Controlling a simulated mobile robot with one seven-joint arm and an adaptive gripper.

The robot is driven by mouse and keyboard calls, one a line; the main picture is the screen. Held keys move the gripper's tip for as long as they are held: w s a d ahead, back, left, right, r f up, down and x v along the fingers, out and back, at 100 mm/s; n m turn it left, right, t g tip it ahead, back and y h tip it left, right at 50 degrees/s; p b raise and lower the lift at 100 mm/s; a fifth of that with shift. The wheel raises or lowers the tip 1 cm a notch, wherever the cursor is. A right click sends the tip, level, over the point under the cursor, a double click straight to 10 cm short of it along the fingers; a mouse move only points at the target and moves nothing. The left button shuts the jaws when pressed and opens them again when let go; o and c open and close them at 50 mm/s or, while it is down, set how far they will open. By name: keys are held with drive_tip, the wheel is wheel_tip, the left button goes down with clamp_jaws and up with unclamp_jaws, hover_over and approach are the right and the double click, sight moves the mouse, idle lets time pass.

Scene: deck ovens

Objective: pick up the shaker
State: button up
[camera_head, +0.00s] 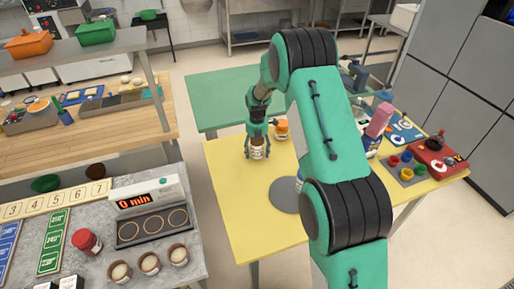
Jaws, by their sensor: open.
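A small jar-like container with a pale label (258,153), which looks like the shaker, stands upright on the yellow table (230,205) near its left side. My gripper (258,145) points down at it from above, with its fingers open on either side of the container's upper part. Whether the fingers touch it is too small to tell. The gripper hides the container's top.
An orange container (281,129) stands close behind and right of the gripper. A grey round disc (285,195) lies in front, partly behind my arm. A red tray (437,158) is at right. The table's front left is clear.

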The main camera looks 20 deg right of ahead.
sight(257, 145)
drive_tip(key=c, duration=1.4)
drive_tip(key=shift+r, duration=0.15)
drive_tip(key=shift+c, duration=0.2)
drive_tip(key=shift+r, duration=0.55)
drive_tip(key=shift+s+r+p, duration=0.15)
drive_tip(key=shift+r+p, duration=0.15)
drive_tip(key=shift+r, duration=0.3)
drive_tip(key=shift+s+r+p, duration=0.15)
drive_tip(key=shift+r+p, duration=0.15)
drive_tip(key=shift+r, duration=0.3)
drive_tip(key=s, duration=0.5)
drive_tip(key=s+a+r+p, duration=0.1)
drive_tip(key=s, duration=0.4)
drive_tip(key=s+p, duration=0.1)
drive_tip(key=s, duration=0.4)
drive_tip(key=shift+s+a+r, duration=0.1)
drive_tip(key=shift+a+r, duration=0.05)
drive_tip(key=shift+a, duration=0.25)
